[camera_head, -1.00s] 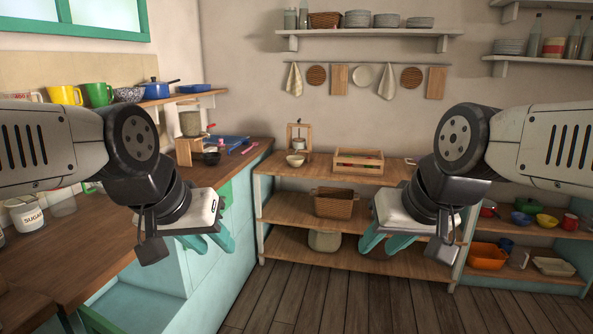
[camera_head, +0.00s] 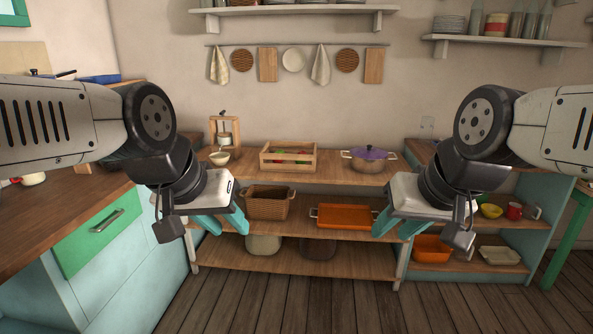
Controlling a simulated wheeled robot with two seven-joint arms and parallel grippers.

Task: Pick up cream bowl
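A small cream bowl (camera_head: 219,158) sits upright on the left end of the wooden shelf unit's top board (camera_head: 340,179), in front of a wooden stand. My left gripper (camera_head: 224,225) hangs in front of the shelf unit, nearer to me and lower in the picture than the bowl. Its teal fingers are apart with nothing between them. My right gripper (camera_head: 398,228) hangs further right, before the shelf's right end, with its teal fingers also apart and empty. Neither gripper touches the bowl.
A wooden crate (camera_head: 288,157) and a purple-lidded pot (camera_head: 368,160) share the top board. A wicker basket (camera_head: 268,206) and an orange tray (camera_head: 343,215) stand on the middle board. A counter with a green drawer (camera_head: 98,229) is at left. The floor (camera_head: 290,305) ahead is clear.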

